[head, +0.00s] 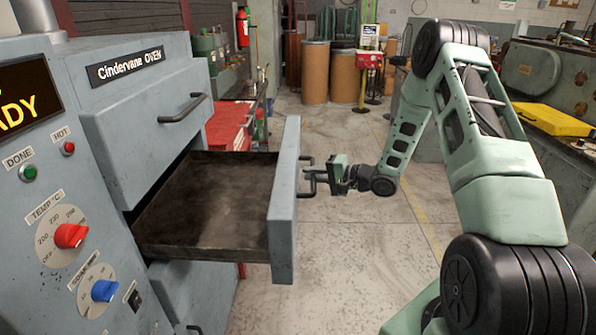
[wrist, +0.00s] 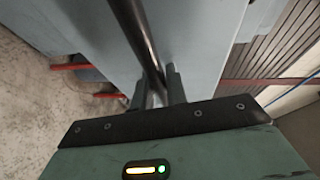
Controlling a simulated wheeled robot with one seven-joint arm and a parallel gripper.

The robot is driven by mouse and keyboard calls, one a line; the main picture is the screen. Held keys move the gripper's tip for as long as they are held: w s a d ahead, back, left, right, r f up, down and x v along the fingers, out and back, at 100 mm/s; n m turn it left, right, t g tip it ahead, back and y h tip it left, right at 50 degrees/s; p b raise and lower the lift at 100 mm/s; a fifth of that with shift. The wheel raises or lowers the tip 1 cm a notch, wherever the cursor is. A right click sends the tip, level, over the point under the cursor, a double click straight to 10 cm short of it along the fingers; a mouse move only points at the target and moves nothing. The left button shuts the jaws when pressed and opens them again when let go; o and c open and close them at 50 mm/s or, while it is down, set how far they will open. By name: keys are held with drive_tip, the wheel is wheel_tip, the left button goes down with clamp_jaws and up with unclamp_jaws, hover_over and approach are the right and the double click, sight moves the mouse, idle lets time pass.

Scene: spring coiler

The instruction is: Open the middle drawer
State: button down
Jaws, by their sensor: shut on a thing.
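The middle drawer (head: 283,215) of the grey-blue oven stands far out of the cabinet, and its dark tray inside (head: 205,205) looks empty. Its bar handle (head: 306,172) is on the drawer's front face. My gripper (head: 318,176) is at that handle, shut on it. In the wrist view the dark handle bar (wrist: 137,35) passes between the two fingers of my gripper (wrist: 158,88), in front of the drawer's grey face (wrist: 200,45).
The upper drawer (head: 150,115) is shut above, with its own handle. A lower drawer (head: 195,285) is partly hidden below. A red cabinet (head: 228,125) stands behind the open drawer. The concrete floor (head: 345,255) in front of the drawer is clear.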

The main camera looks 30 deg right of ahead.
drive_tip(key=shift+s+d, duration=0.2)
drive_tip(key=c, duration=1.4)
unclamp_jaws()
drive_tip(key=b+v, duration=0.2)
drive_tip(key=v, duration=1.5)
drive_tip(key=shift+b, duration=0.4)
drive_tip(key=shift+s+d, duration=0.15)
